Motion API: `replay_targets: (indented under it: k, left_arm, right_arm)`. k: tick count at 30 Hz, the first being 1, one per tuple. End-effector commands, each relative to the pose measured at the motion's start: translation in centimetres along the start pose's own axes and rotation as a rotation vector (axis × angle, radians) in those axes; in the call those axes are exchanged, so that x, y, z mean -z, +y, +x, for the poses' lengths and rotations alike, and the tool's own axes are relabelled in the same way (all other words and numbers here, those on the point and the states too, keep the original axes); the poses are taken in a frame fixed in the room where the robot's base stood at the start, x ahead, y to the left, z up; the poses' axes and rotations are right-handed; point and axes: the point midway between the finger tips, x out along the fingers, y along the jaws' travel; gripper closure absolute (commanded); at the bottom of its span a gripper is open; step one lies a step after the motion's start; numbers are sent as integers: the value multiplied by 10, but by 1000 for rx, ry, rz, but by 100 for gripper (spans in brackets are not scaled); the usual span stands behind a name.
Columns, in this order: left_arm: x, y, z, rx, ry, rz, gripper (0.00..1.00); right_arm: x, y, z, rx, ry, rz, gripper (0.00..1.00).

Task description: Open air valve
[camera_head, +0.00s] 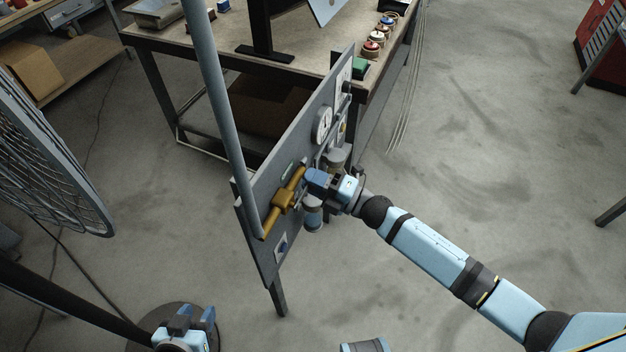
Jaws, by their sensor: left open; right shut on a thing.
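The air valve (284,201) is a brass-coloured body with pipe stubs, mounted on the upright grey panel (262,240). A long grey pipe (222,110) rises from its lower left end. My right gripper (312,179) reaches in from the right and is shut at the valve's right side, apparently on the valve handle. The fingers hide most of the handle, so its angle cannot be told. My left gripper (195,319) is open and empty, low at the bottom left, well away from the panel.
A round gauge (323,125) and other fittings sit higher on the panel. A workbench (205,50) with several small items stands behind. A large fan (45,150) is at the left. The floor to the right is mostly clear.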

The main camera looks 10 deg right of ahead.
Motion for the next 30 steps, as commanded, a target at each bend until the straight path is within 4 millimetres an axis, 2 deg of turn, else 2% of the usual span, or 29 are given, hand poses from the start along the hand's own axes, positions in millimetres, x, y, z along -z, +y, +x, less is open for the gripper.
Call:
replay_targets:
  k: [1, 2, 3, 5, 13, 17, 20, 30]
  left_arm:
    - [-1, 0, 0, 0, -2, 2, 57]
    - [-2, -1, 0, 0, -3, 2, 57]
    - [-2, -1, 0, 0, -4, 4, 57]
    - [-3, -1, 0, 0, -6, 5, 57]
    - [-3, -2, 0, 0, -6, 7, 57]
    - [-3, -2, 0, 0, -5, 7, 57]
    - [-2, -2, 0, 0, -2, 6, 57]
    - [0, 0, 1, 0, 8, 3, 57]
  right_arm:
    - [0, 1, 0, -1, 1, -5, 100]
    - [0, 1, 0, -1, 1, -5, 71]
    - [0, 1, 0, -1, 1, -4, 61]
    - [0, 1, 0, -1, 1, -4, 50]
    - [0, 0, -1, -1, 0, -1, 50]
    - [0, 0, -10, 0, 0, 0, 50]
    - [0, -1, -27, 2, 0, 0, 50]
    - [0, -1, -104, 2, 0, -1, 50]
